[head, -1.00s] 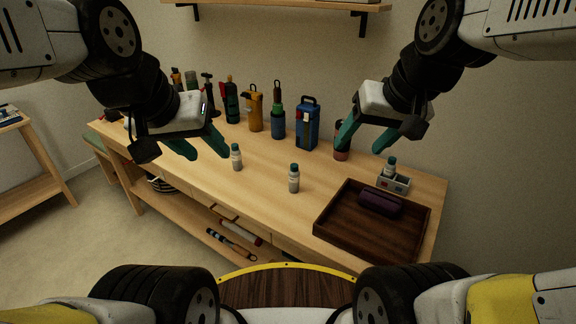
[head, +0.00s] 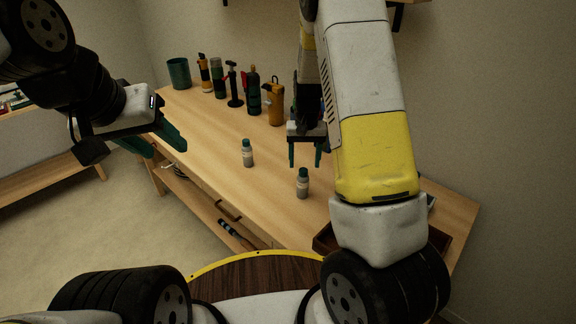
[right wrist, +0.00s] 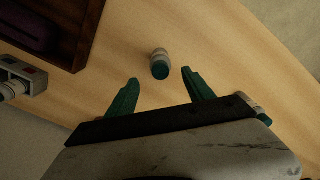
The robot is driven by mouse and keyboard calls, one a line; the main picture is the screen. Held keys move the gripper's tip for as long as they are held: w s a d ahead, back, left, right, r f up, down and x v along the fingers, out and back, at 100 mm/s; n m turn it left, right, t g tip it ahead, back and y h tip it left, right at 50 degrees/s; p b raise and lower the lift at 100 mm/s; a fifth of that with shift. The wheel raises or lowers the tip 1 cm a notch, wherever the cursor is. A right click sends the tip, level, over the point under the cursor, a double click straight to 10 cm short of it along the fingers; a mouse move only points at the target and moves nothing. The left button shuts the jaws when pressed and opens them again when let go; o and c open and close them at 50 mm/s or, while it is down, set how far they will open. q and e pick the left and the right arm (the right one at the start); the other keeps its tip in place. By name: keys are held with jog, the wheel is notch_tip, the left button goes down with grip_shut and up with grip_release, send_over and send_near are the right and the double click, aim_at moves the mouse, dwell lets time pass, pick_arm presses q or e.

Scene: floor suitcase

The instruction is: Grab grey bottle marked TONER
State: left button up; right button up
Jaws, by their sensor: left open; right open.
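Two small grey bottles with teal caps stand upright on the wooden table: one bottle (head: 247,153) left of centre, the other bottle (head: 302,184) nearer the front. Their labels are too small to read, so I cannot tell which is marked TONER. My right gripper (head: 305,160) is open and empty, just behind and above the nearer bottle. In the right wrist view a grey bottle (right wrist: 160,63) lies beyond and between the open fingertips (right wrist: 158,80), not touching them. My left gripper (head: 168,143) is open and empty at the table's left edge.
Several bottles and tools, including a yellow flask (head: 273,104) and a dark green cup (head: 179,73), line the table's back. A dark wooden tray (right wrist: 85,35) is at the right, partly hidden by my right arm. A small grey holder (right wrist: 22,75) stands beside it.

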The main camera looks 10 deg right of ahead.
aim_at(303, 180)
jog(key=f, duration=0.8)
jog(key=shift+s+a, duration=0.2)
jog(key=shift+s, duration=0.05)
grip_shut()
